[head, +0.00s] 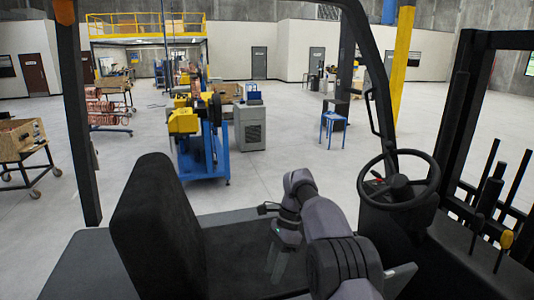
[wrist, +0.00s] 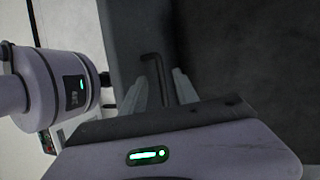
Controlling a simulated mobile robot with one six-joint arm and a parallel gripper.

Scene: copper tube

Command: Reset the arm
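My arm (head: 322,222), grey-purple with dark joints, is folded over the middle of the vehicle's cab in the head view. My gripper (head: 278,262) hangs low there, pointing down beside the black seat. In the wrist view the two pale fingertips of my gripper (wrist: 160,90) stand apart. A thin black bent bar (wrist: 152,58) shows between and beyond them; I cannot tell what it belongs to or whether it touches a finger. No held object shows.
The black seat (head: 158,225) is left of my gripper, the steering wheel (head: 405,180) and levers (head: 487,195) right. Beyond the cab stand a blue-and-yellow machine (head: 203,135), a grey cabinet (head: 250,125), a blue stool (head: 332,125) and a wooden cart (head: 22,145). Open floor lies right.

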